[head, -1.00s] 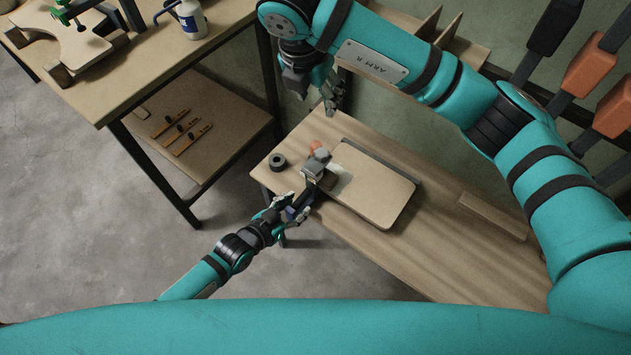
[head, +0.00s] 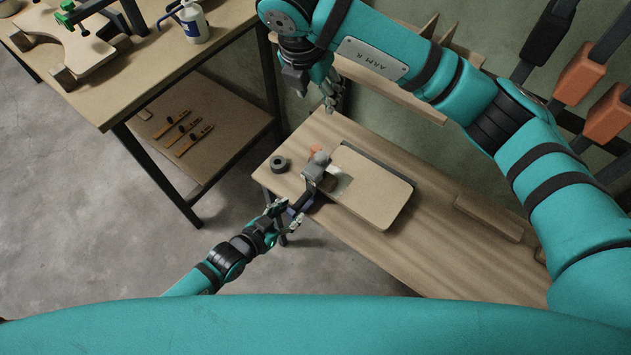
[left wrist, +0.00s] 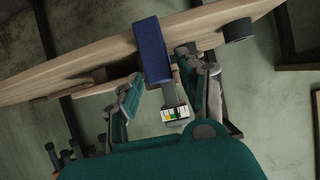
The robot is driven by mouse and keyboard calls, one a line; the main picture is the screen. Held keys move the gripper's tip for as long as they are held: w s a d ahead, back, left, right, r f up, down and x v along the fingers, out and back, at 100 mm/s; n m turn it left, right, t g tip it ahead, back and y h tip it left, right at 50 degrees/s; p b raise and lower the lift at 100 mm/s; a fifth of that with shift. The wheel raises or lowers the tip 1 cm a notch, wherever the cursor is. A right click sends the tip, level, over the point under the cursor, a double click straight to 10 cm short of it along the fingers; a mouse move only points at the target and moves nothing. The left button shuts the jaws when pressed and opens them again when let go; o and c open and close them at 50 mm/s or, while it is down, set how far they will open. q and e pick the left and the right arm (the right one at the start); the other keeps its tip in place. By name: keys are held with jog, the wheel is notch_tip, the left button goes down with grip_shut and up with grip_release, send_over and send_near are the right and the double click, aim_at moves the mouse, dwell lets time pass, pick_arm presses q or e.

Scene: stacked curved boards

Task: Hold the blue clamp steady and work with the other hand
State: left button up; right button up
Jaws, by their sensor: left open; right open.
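The blue clamp (head: 299,206) sits at the near edge of the wooden bench, with a dark bar and grey head over the corner of a tan curved board (head: 372,188). A darker board shows beneath that board. My left gripper (head: 284,213) is open at the clamp's lower end, below the bench edge. In the left wrist view the blue clamp body (left wrist: 152,50) and its labelled bar stand between and beyond the open fingers (left wrist: 165,95); contact is not clear. My right gripper (head: 331,95) is open and empty, above the bench's far left corner.
A dark ring (head: 279,164) lies on the bench (head: 460,255) left of the clamp. A wooden block (head: 488,218) lies to the right. A workbench (head: 110,90) with a white bottle (head: 194,24) stands at upper left. Orange-and-black clamps hang at upper right.

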pick_arm(q)
jog(key=p+v, duration=0.4)
jog(key=v, duration=0.2)
dwell(0.3)
jog(key=o, duration=0.6)
jog(key=shift+c, duration=0.2)
jog(key=v, duration=1.2)
jog(key=shift+s+a, duration=0.1)
